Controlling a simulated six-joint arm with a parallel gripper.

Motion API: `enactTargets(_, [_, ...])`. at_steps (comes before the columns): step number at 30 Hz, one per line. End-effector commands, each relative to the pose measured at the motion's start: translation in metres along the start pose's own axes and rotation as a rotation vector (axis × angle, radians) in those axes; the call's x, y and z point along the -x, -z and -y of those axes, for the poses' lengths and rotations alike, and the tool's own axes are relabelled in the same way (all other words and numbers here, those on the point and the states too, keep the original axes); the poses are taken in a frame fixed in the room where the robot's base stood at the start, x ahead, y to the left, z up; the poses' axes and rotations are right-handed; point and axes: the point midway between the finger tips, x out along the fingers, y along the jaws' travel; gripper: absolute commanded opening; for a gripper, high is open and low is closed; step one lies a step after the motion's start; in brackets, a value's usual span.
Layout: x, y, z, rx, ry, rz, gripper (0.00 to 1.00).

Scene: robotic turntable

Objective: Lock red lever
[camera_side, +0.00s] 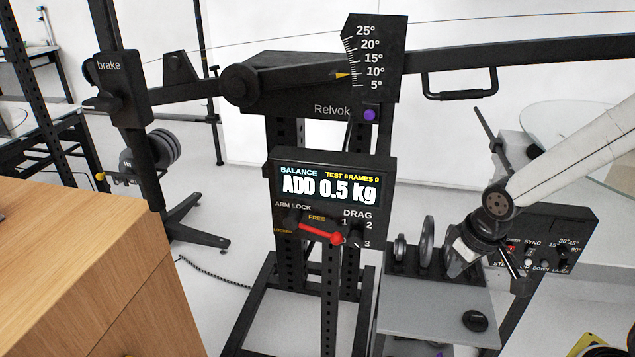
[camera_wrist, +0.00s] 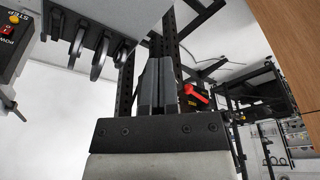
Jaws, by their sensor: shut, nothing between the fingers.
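The red lever (camera_side: 320,234) sits on the front of the balance panel, under the ARM LOCK label. It lies nearly flat and slopes slightly down to the right, below the FREE mark, with the LOCKED mark to its left. It also shows in the wrist view (camera_wrist: 195,93), just right of my fingers. My gripper (camera_wrist: 157,65) is shut and empty. In the side view my wrist end is right of the panel, above the grey cart, apart from the lever; its fingertips are hard to make out there.
The panel's screen (camera_side: 329,187) reads ADD 0.5 kg. A DRAG knob is beside the lever. Weight discs (camera_side: 427,241) stand in a rack on the cart (camera_side: 440,310). A control box (camera_side: 560,240) is behind my wrist. A wooden cabinet (camera_side: 90,270) fills the lower left.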

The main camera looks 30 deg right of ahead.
Motion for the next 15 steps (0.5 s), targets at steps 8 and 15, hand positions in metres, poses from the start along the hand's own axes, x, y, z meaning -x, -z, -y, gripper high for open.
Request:
enactTargets(8, [-0.001,0.028,0.007,-0.037,-0.012,0.023,0.00])
enactTargets(15, [-0.003,0.070,0.021,-0.107,-0.046,0.054,0.00])
